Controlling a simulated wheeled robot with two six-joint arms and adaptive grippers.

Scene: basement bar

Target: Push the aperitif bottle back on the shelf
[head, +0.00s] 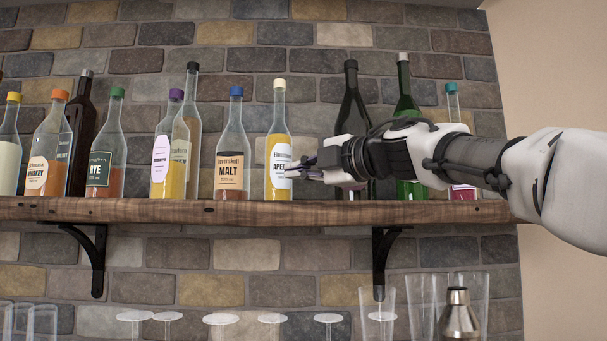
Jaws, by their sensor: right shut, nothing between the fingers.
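The aperitif bottle (280,130) is clear glass with yellow liquid, a cream cap and a white label whose visible letters start "APER". It stands upright near the front of the wooden shelf (200,210). My right gripper (292,171) comes in from the right at label height. Its fingers are shut and empty, with the tips at the right side of the bottle's label. I cannot tell whether they touch the glass. My left gripper is not in view.
A malt bottle (232,150) stands just left of the aperitif bottle. A dark bottle (351,100) and a green bottle (404,90) stand behind my right arm. Several other bottles line the shelf's left. Glasses and a metal shaker (458,318) are below.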

